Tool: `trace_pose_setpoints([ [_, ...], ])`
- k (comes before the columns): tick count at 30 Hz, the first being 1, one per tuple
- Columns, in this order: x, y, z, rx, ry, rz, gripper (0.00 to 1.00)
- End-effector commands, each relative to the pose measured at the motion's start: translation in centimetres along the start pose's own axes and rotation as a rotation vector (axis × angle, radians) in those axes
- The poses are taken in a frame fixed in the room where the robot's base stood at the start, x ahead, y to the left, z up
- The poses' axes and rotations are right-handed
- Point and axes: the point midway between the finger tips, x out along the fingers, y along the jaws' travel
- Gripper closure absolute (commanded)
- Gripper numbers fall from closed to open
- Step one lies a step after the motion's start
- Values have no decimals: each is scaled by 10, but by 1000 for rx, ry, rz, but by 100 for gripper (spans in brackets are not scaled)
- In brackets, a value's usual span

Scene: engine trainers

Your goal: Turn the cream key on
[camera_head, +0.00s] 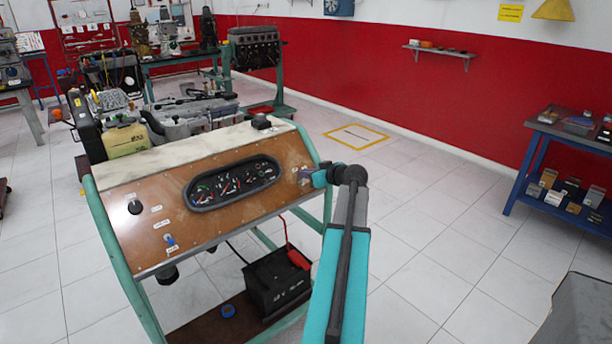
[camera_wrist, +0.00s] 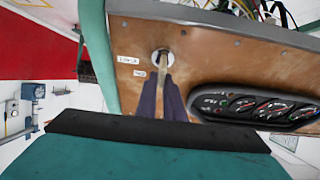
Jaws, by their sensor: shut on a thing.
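The cream key (camera_wrist: 162,62) sits in a round pale switch on the brown panel (camera_wrist: 210,62) of the engine trainer. In the wrist view, the two purple fingers of my gripper (camera_wrist: 162,84) are closed around the key's outer end. Much of the key is hidden between the fingers. In the head view, my gripper (camera_head: 309,176) is at the right end of the panel, beside the gauge cluster (camera_head: 232,182). The key's turn position is too small to read.
Small white labels (camera_wrist: 128,60) sit beside the switch. A black knob (camera_head: 135,207) and a blue switch (camera_head: 170,240) are on the panel's left part. A black battery (camera_head: 276,283) stands below. The tiled floor (camera_head: 450,215) to the right is clear.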

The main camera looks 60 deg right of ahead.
Motion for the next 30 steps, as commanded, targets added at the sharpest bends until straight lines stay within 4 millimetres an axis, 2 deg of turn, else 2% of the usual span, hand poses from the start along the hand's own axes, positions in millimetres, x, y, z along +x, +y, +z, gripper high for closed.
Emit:
trace_pose_setpoints([
  [14,6,0,1,96,-5,21,100],
  [30,5,5,-1,435,-5,141,100],
])
